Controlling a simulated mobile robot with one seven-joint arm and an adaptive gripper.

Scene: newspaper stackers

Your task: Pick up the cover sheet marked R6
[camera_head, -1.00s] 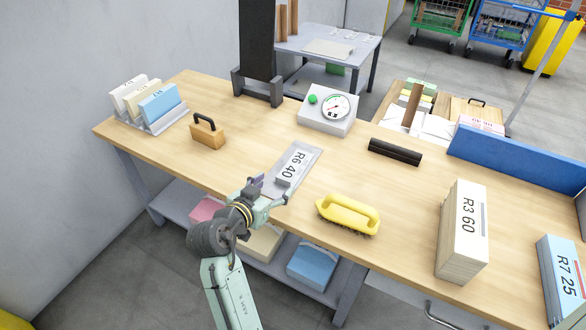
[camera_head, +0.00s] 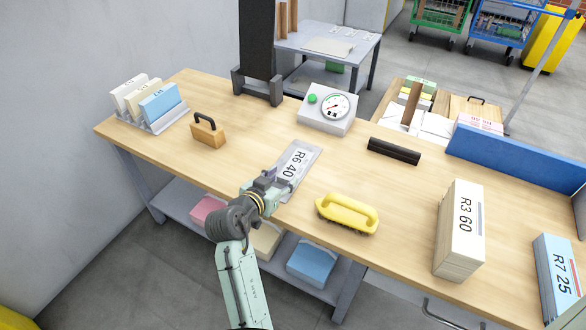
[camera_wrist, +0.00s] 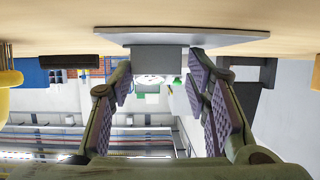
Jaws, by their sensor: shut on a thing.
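The cover sheet marked R6 (camera_head: 297,160) is a flat grey plate with a white label reading "R6 40". It lies on the wooden bench near its front edge. In the wrist view the plate (camera_wrist: 215,36) spans the top, with a grey grip block (camera_wrist: 158,60) standing on it. My gripper (camera_head: 281,180) is at the near end of the plate. Its fingers (camera_wrist: 160,72) are on either side of the block and shut on it. In the head view the gripper partly hides the block. The plate still appears to lie flat on the bench.
A yellow brush (camera_head: 348,213) lies just right of the plate. A wooden block with a handle (camera_head: 207,131) stands left. A dial scale (camera_head: 328,110) and black bar (camera_head: 394,151) are behind. Stacks marked R3 60 (camera_head: 459,230) and R7 25 (camera_head: 556,280) stand right.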

